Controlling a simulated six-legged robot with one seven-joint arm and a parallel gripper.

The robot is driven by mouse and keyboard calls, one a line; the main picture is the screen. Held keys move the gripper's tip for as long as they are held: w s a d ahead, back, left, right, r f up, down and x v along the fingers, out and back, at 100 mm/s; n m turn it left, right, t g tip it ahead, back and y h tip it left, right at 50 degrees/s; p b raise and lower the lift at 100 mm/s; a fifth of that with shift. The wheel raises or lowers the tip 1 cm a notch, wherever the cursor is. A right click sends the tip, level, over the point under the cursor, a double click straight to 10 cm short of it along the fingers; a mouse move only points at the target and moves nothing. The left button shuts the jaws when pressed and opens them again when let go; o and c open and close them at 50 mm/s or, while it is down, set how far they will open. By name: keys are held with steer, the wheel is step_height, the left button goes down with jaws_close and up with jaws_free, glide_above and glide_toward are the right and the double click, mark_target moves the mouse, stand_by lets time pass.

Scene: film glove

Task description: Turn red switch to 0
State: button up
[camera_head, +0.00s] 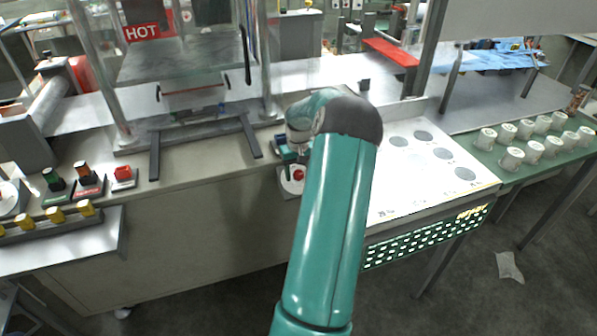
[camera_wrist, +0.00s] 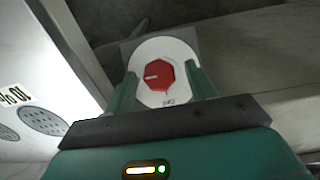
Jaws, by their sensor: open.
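The red switch (camera_wrist: 159,76) is a red knob with a white mark on a round white plate, in the wrist view. The mark lies toward the left of the knob. Lettering on the plate below the knob is too small to read surely. My gripper (camera_wrist: 160,90) is open, with one green finger on each side of the knob. I cannot tell whether the fingers touch it. In the head view the red switch (camera_head: 298,174) shows on the front edge of the counter, just below my gripper (camera_head: 290,158), partly beside my teal arm.
Other push buttons, green (camera_head: 52,177), orange (camera_head: 83,172) and red (camera_head: 122,172), stand at the left of the counter. A glass guard marked HOT (camera_head: 142,32) is behind. A white panel with grey discs (camera_head: 443,154) lies to the right. White cups (camera_head: 511,158) stand farther right.

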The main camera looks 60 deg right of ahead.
steer(key=c, duration=1)
steer(key=shift+o, duration=0.2)
steer(key=shift+n, duration=0.4)
steer(key=n+h, duration=0.1)
steer(key=n+g, duration=0.1)
steer(key=n, duration=0.1)
steer(key=shift+w+a+h, duration=0.15)
steer(key=shift+w+h, duration=0.05)
steer(key=shift+h, duration=0.2)
steer(key=n+h, duration=0.1)
steer(key=n, duration=0.2)
steer(key=n+h, duration=0.1)
steer(key=n, duration=0.1)
steer(key=shift+a+g+h, duration=0.25)
steer(key=shift+g+h, duration=0.05)
steer(key=shift+g, duration=0.1)
steer(key=n+h, duration=0.1)
steer(key=n, duration=0.1)
steer(key=n+h, duration=0.1)
steer(key=n, duration=0.2)
steer(key=shift+a+f+t+h, duration=0.1)
steer(key=shift+a+t+h, duration=0.05)
steer(key=shift+t+h, duration=0.15)
steer(key=shift+f+n+h, duration=0.1)
steer(key=shift+n+h, duration=0.5)
steer(key=shift+n, duration=0.5)
steer(key=shift+s+n+t, duration=0.15)
steer(key=shift+n+t, duration=0.15)
steer(key=shift+t, duration=0.1)
